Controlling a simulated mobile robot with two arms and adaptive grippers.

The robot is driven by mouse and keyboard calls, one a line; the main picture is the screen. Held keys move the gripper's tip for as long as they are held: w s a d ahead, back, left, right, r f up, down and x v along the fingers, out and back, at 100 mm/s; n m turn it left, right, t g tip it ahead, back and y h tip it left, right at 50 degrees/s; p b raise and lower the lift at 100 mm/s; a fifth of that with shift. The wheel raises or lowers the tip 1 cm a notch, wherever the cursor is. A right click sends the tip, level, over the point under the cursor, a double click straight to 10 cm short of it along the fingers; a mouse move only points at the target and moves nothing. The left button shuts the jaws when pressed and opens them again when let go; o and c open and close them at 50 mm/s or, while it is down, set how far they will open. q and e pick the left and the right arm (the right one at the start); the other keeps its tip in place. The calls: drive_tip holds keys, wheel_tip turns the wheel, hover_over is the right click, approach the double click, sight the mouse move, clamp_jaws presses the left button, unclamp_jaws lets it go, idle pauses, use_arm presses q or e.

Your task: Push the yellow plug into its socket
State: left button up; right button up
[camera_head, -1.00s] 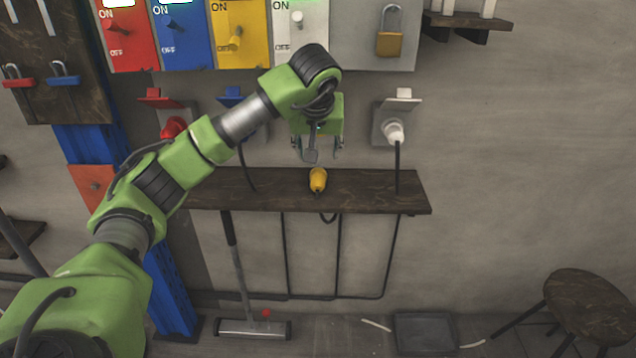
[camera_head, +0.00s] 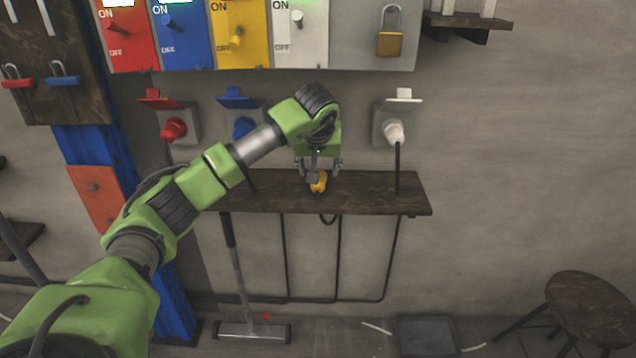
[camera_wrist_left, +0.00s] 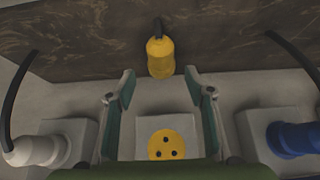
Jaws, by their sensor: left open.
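The yellow plug (camera_head: 318,184) is on the dark wooden shelf below the wall sockets, its black cable running down behind the shelf edge. In the left wrist view the plug (camera_wrist_left: 160,57) shows just beyond the fingertips, roughly centred between them. My left gripper (camera_head: 318,168) points down just above the plug; its fingers (camera_wrist_left: 160,80) are open and hold nothing. In the head view my gripper and arm hide that socket. My right gripper is out of view.
The shelf (camera_head: 375,190) runs under the sockets. A red plug (camera_head: 172,129) and blue plug (camera_head: 243,127) sit left of my gripper, a white plug (camera_head: 393,132) right. Coloured switch panels (camera_head: 240,35) are above. A stool (camera_head: 585,300) stands lower right.

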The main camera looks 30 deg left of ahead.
use_arm(q)
drive_tip(key=x, duration=0.5)
drive_tip(key=shift+s+f+b, duration=0.2)
drive_tip(key=shift+b, duration=0.1)
drive_tip(key=shift+r, duration=0.1)
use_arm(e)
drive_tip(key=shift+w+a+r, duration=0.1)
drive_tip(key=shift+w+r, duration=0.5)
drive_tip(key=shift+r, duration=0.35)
use_arm(q)
drive_tip(key=c, duration=1.1)
